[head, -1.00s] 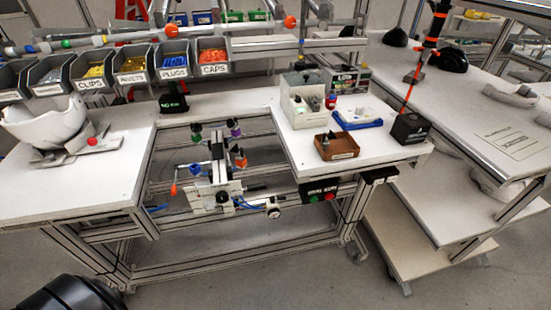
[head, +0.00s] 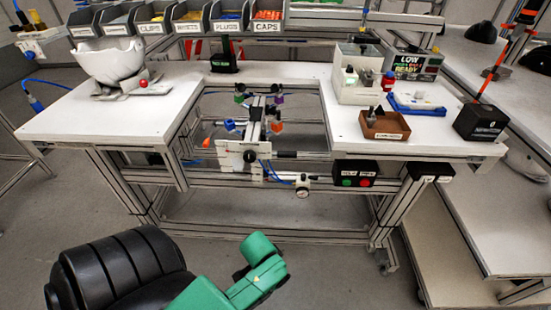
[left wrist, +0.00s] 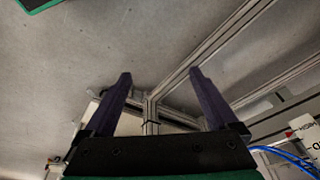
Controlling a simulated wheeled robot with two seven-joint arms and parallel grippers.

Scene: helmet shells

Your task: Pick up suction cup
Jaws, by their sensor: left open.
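No suction cup can be made out for certain. A small brown box (head: 385,127) with a white label sits on the right part of the white workbench (head: 348,112), and a small dark piece (head: 376,111) stands up in it; I cannot tell what that piece is. My left gripper (left wrist: 158,75) is open and empty in the left wrist view, its two dark fingers spread wide with the grey floor and the bench's metal frame beyond. In the head view only black and green arm parts of mine show at the bottom, well in front of the bench.
A clamp fixture (head: 252,130) stands in the bench's central gap. A white helmet shell (head: 110,62) rests on the left. A blue tray (head: 418,106), a black box (head: 480,122) and a beige container (head: 356,84) stand on the right. Labelled bins (head: 228,16) line the back.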

